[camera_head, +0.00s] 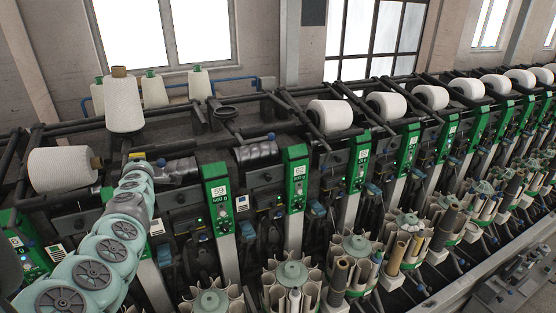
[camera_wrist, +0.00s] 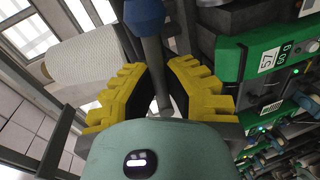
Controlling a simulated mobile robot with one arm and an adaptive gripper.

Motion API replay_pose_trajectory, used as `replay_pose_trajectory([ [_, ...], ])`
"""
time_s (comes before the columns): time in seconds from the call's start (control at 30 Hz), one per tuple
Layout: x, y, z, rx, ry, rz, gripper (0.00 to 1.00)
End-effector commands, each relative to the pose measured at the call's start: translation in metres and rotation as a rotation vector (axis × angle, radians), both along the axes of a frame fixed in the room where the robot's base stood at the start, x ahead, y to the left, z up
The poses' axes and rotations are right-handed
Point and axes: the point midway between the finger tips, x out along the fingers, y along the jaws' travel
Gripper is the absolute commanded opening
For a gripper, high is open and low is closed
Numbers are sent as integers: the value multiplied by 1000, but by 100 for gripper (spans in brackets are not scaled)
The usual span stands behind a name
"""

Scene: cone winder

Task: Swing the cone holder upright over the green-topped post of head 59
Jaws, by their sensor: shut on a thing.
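My gripper (camera_head: 137,157) is at the end of my pale green arm, in front of the machine's upper rail and left of the green-topped post of head 59 (camera_head: 217,190). In the wrist view its yellow fingers (camera_wrist: 158,92) are shut on a grey lever with a blue knob (camera_wrist: 145,14), seemingly the cone holder's handle. A large white cone (camera_head: 124,106) stands about upright just above my gripper, brown tip up. Its lower end and seat are partly hidden, so I cannot tell how it is held. The wrist view shows a white cone (camera_wrist: 86,60) at the left.
Another cone (camera_head: 62,169) lies at the left. Bobbin magazines (camera_head: 290,275) stand below.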

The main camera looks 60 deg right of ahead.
Motion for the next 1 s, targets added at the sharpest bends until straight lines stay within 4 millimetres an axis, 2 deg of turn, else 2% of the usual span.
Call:
replay_pose_trajectory([
  [0.67, -1, -1, 2, -49, 31, -6, 0],
  [0.7, -1, -1, 2, -49, 31, -5, 12],
  [1.0, 0, 0, 2, -50, 31, -2, 42],
])
